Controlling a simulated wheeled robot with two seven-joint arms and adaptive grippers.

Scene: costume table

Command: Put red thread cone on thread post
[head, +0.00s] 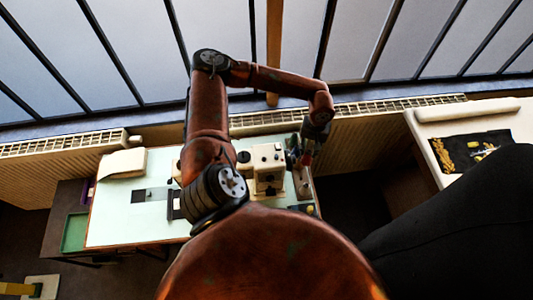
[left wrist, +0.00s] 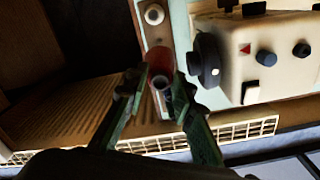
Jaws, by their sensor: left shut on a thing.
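The red thread cone (left wrist: 160,62) is between the two green fingers of my left gripper (left wrist: 158,100) in the left wrist view. The gripper is shut on it, and the cone's dark, hollow end faces the camera. Behind it is a narrow thread stand (left wrist: 150,38) with a round white piece (left wrist: 154,14) on it. In the head view my left gripper (head: 309,148) is over the right end of the sewing table, above the stand (head: 302,182). I cannot tell whether the cone touches the stand. My right gripper is not in view.
A cream sewing machine (left wrist: 270,52) stands close beside the gripper; it also shows in the head view (head: 266,160). A radiator (head: 265,120) runs behind. A large black shape (head: 455,235) fills the lower right.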

